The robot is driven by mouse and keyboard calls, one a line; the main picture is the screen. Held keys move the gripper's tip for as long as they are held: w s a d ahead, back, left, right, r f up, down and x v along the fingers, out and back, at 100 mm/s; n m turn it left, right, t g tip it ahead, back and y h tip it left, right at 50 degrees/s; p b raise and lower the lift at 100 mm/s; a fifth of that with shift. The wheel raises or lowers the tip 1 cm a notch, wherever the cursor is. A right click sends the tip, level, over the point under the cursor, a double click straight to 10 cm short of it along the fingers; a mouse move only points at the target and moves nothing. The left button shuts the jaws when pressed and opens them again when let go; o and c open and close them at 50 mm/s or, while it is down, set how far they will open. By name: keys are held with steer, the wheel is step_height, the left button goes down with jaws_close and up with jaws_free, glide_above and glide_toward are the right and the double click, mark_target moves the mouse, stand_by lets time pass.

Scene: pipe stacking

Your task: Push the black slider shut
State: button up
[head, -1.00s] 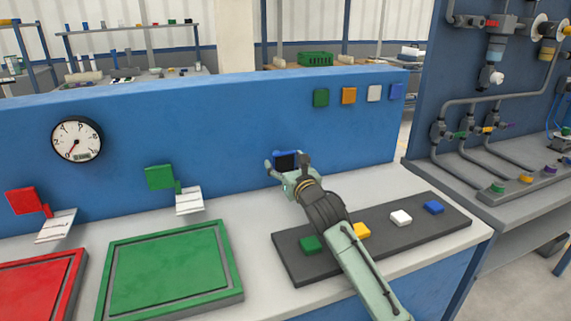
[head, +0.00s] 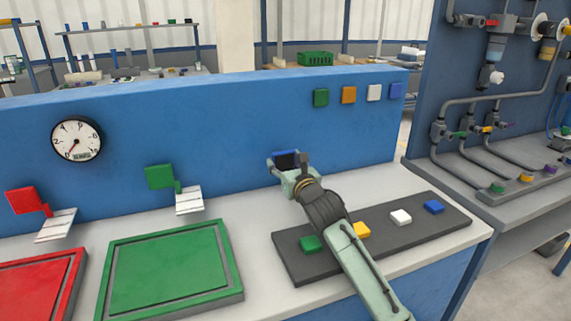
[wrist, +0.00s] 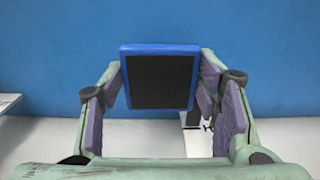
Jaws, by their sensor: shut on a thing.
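A black square panel with a blue rim, seemingly the black slider (head: 286,161), is in front of the blue wall, above the white bench. In the wrist view the slider (wrist: 160,80) fills the upper middle, black face toward the camera. My gripper (head: 287,165) is around it, one finger at each side. In the wrist view the gripper's (wrist: 160,76) purple-grey pads lie against the left and right edges, so it is shut on the slider. What is behind the panel is hidden.
A dark board (head: 383,238) with green, orange, white and blue buttons lies under my forearm. A green tray (head: 236,270) and a red tray (head: 70,284) are to the left. A gauge (head: 77,140) and coloured squares are on the blue wall (head: 220,120).

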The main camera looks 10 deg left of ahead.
steer(key=b+x, duration=0.1)
steer(key=x, duration=0.3)
steer(key=shift+f, duration=0.1)
steer(key=shift+r, duration=0.25)
steer(key=o, duration=1.7)
steer(key=shift+w+f, duration=0.1)
